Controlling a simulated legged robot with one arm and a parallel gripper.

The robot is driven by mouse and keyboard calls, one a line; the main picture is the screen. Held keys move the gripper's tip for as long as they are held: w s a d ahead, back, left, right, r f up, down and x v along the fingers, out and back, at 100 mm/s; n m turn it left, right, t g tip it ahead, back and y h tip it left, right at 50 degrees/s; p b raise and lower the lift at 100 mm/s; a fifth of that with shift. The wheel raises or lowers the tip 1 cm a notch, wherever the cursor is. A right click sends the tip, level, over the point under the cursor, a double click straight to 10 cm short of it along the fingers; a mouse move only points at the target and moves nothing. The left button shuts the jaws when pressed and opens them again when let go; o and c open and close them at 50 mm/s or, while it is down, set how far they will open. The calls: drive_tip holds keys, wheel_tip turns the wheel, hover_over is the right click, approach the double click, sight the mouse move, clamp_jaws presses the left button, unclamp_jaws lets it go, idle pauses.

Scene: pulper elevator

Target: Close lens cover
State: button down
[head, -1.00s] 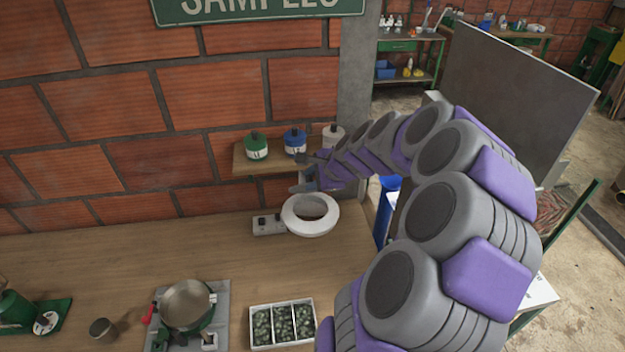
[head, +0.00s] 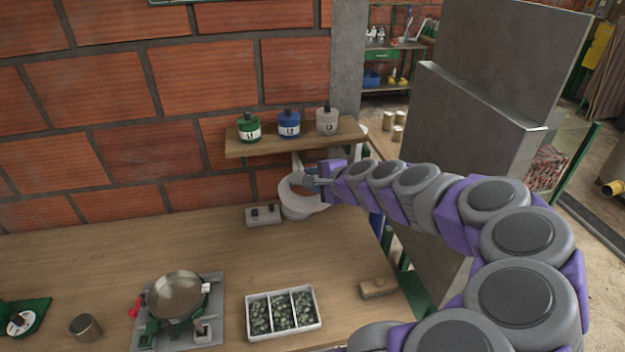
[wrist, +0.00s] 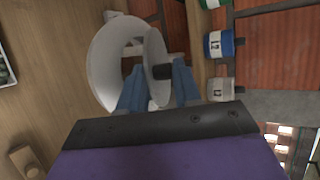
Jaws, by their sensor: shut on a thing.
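The round white lens device (head: 303,211) stands on the bench against the brick wall. In the wrist view its white ring (wrist: 103,62) shows with a pale opening. The white lens cover (wrist: 154,48) stands at an angle to the ring, its right edge apart from it. A black knob (wrist: 162,72) sticks out from the cover. My gripper (wrist: 160,80) has its two blue fingers on either side of this knob and is shut on it. In the head view my gripper (head: 312,182) is at the device's upper right, and its fingers hide part of the cover.
A wall shelf (head: 295,138) with green, blue and grey jars is just above the device. A small switch box (head: 263,215) sits left of it. A pan on a burner (head: 178,297), a sectioned tray (head: 283,312) and a wooden block (head: 377,288) lie nearer. The bench between is clear.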

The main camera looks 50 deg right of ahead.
drive_tip(key=shift+s+a+f+b, duration=0.1)
drive_tip(key=shift+a+f+b, duration=0.2)
drive_tip(key=shift+f, duration=0.35)
drive_tip(key=c, duration=1.2)
unclamp_jaws()
drive_tip(key=shift+o, duration=1.2)
drive_tip(key=shift+d+f, duration=0.1)
drive_tip(key=shift+d, duration=0.2)
